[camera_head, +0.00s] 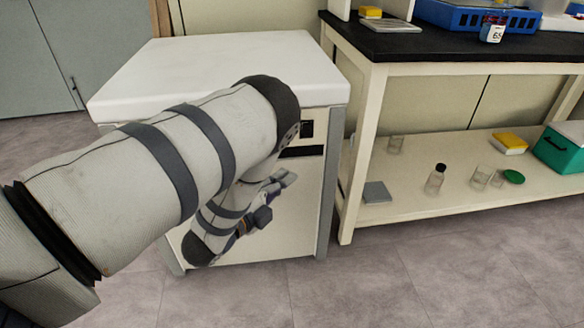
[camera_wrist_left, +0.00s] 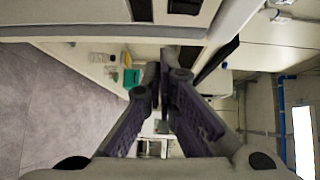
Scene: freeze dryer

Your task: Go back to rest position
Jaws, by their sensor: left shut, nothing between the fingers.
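My left arm comes in from the left in the head view, bent at the elbow and raised in front of the white freeze dryer (camera_head: 230,55). My left gripper (camera_head: 288,178) is in front of the cabinet's front face, partly hidden behind my own forearm. In the left wrist view the left gripper's fingers (camera_wrist_left: 165,75) come together at the tips with nothing between them. The dryer's front edge with dark panels (camera_wrist_left: 140,10) shows at the top of that view. I cannot tell whether the gripper touches the cabinet. My right gripper is not in view.
A bench with a black top (camera_head: 400,42) stands to the right of the dryer. Its lower shelf (camera_head: 400,205) holds a bottle (camera_head: 435,180), beakers and a green box (camera_head: 562,148). A blue crate (camera_head: 470,15) sits on top. The floor (camera_head: 440,270) in front is clear.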

